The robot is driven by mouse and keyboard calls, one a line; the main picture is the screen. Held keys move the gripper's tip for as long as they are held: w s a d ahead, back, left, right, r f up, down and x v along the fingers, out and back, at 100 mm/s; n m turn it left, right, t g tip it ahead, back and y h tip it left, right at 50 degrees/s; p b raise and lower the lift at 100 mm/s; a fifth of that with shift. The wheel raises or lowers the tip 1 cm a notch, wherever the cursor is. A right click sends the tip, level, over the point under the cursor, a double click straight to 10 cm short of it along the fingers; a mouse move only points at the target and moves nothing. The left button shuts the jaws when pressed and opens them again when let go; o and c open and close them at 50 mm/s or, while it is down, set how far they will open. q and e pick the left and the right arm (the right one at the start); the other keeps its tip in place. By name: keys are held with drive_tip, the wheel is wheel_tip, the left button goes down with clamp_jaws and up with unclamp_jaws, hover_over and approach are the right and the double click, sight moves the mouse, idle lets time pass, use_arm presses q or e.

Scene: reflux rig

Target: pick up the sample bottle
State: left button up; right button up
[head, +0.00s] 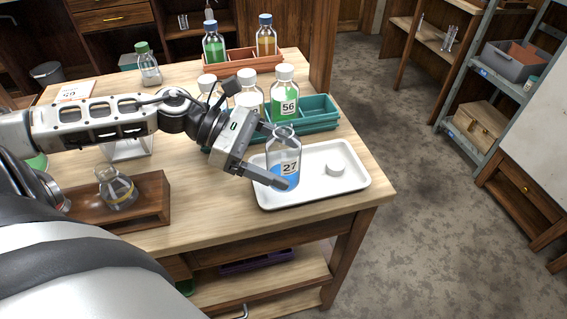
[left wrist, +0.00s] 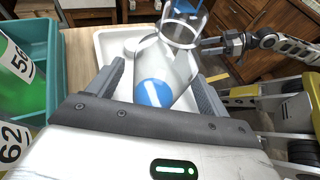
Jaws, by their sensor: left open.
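The sample bottle (head: 284,152) is clear glass with a 27 label, blue liquid and an open mouth. It stands upright on a white tray (head: 357,182) near the table's right front corner. My left gripper (head: 285,180) reaches in from the left, low on the bottle, with one finger in front of it. In the left wrist view the bottle (left wrist: 178,70) lies between the two spread fingers of my left gripper (left wrist: 160,85). Whether either finger touches the glass is unclear. My right gripper (left wrist: 222,44) seems to show small beyond the bottle; its jaws are unclear.
A round white cap (head: 335,170) lies on the tray, right of the bottle. A teal rack (head: 318,113) with capped bottles, including green bottle 56 (head: 284,96), stands just behind. A flask (head: 117,189) sits on a wooden stand (head: 154,190) at left. Open floor lies right.

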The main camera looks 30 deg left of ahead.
use_arm(q)
drive_tip(key=shift+w+d+f, duration=0.15)
drive_tip(key=shift+d, duration=0.25)
drive_tip(key=c, duration=1.2)
drive_tip(key=shift+o, duration=0.2)
